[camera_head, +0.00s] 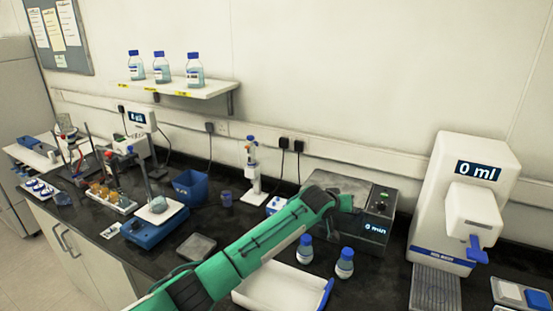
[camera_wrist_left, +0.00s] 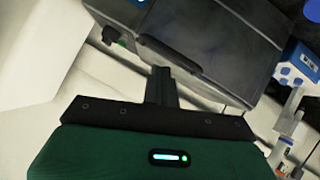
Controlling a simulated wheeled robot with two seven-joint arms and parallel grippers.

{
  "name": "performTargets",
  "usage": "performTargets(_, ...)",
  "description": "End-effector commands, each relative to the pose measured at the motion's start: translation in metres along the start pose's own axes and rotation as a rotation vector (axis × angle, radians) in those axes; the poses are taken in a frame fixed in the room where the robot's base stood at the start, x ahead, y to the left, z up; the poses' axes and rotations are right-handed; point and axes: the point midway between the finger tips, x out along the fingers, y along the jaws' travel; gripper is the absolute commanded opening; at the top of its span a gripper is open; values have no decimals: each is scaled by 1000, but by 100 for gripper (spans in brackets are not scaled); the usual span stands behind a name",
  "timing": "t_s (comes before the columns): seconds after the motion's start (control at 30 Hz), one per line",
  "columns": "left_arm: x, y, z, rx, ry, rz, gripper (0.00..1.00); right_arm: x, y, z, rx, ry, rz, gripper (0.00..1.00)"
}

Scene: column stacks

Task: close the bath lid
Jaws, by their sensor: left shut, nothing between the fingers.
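The bath (camera_head: 372,232) is a dark grey box with a "0 min" display, right of centre on the bench. Its grey lid (camera_head: 335,183) looks flat on top, with no clear gap showing; my arm hides part of its front. In the left wrist view, the lid (camera_wrist_left: 225,30) fills the top, with a dark handle bar (camera_wrist_left: 168,52) near its edge. My left gripper (camera_head: 346,203) is at the lid's front edge, shut and empty. Its fingers (camera_wrist_left: 161,82) point at the lid near the handle; I cannot tell if they touch. My right gripper is out of view.
Two blue-capped bottles (camera_head: 325,256) and a white tray (camera_head: 278,288) stand before the bath. A white dispenser (camera_head: 465,200) reading "0 ml" is at the right. A pipette stand (camera_head: 253,170) and blue bin (camera_head: 190,186) are at the left. A shelf (camera_head: 180,88) hangs above.

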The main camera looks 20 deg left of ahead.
Motion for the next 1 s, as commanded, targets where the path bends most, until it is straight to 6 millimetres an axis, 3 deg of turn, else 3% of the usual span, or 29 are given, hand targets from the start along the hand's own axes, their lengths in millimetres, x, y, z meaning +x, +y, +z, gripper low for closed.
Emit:
performTargets(0.4, 10, -4, 14, -4, 0, 2, 0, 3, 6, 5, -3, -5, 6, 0)
performTargets(0.83, 10, -4, 15, -5, -1, 2, 0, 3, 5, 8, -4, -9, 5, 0)
performTargets(1.0, 5, -2, 6, -5, 0, 2, 0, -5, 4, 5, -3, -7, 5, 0)
